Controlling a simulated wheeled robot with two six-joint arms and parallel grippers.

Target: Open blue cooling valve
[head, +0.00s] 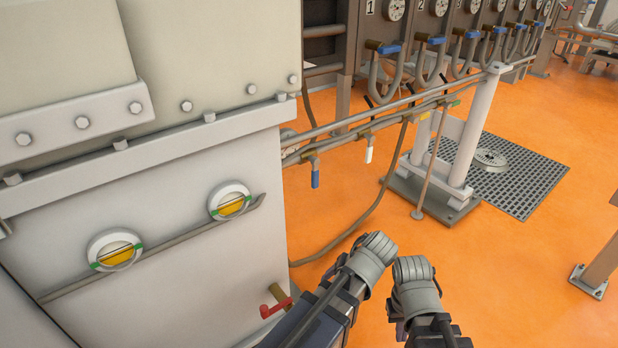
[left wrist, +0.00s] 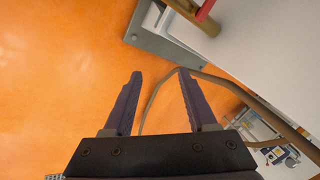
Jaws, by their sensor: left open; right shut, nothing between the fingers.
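A valve with a blue lever (head: 315,173) hangs under the brass fitting of a pipe, right of the big machine in the head view. Its lever points down, across the pipe. Several other blue-handled valves (head: 388,49) sit in a row below the gauges at the back. My right gripper (head: 413,266) is shut and empty, low in the middle, below and right of the hanging blue lever and apart from it. My left gripper (left wrist: 160,74) is open and empty in the left wrist view, over orange floor. In the head view its fingers are hard to make out.
A white-handled valve (head: 369,154) hangs right of the blue lever. A red-handled valve (head: 275,304) juts from the grey machine (head: 170,205) near my left arm. A hose (head: 365,222) loops down to the floor. A grey post (head: 478,130) stands beside a floor grate (head: 525,180).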

